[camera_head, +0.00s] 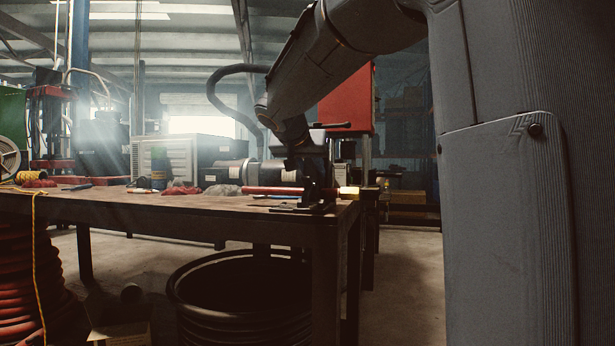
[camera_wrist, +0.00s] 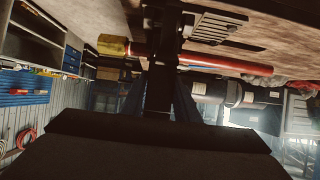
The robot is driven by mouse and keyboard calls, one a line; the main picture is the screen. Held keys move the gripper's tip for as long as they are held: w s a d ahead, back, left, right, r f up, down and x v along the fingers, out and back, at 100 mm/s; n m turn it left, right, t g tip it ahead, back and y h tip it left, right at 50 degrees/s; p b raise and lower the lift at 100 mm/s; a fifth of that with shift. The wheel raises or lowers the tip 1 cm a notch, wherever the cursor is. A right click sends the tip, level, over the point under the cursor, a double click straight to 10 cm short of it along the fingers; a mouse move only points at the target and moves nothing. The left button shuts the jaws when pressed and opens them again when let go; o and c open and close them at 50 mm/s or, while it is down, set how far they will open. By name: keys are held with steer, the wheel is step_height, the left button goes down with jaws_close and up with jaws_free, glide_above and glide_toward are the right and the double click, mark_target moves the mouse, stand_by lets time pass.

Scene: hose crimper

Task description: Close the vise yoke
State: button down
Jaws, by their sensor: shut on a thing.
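The dark vise (camera_head: 316,192) stands at the right front corner of the wooden bench. It also shows in the wrist view (camera_wrist: 162,65), which is upside down. A red hose (camera_head: 272,190) lies through or against it, its yellow end (camera_head: 348,192) sticking out to the right. My gripper (camera_head: 306,158) is right above the vise, shut on a dark part that looks like the vise yoke. Its fingertips and the exact grip are hidden in shadow. How far the yoke is closed cannot be told.
A black tub (camera_head: 240,300) stands under the bench. Coiled red hose (camera_head: 30,270) is at the left. The floor to the right is clear.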

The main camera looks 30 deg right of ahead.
steer(key=shift+s+f, duration=0.1)
steer(key=shift+f, duration=0.1)
steer(key=c, duration=1.4)
jaws_free()
steer(key=shift+o, duration=0.2)
steer(key=shift+a+r, duration=0.1)
steer(key=shift+r, duration=0.05)
steer(key=shift+s+a+r, duration=0.2)
steer(key=v, duration=0.7)
steer(key=shift+p, duration=0.3)
steer(key=shift+f, duration=0.1)
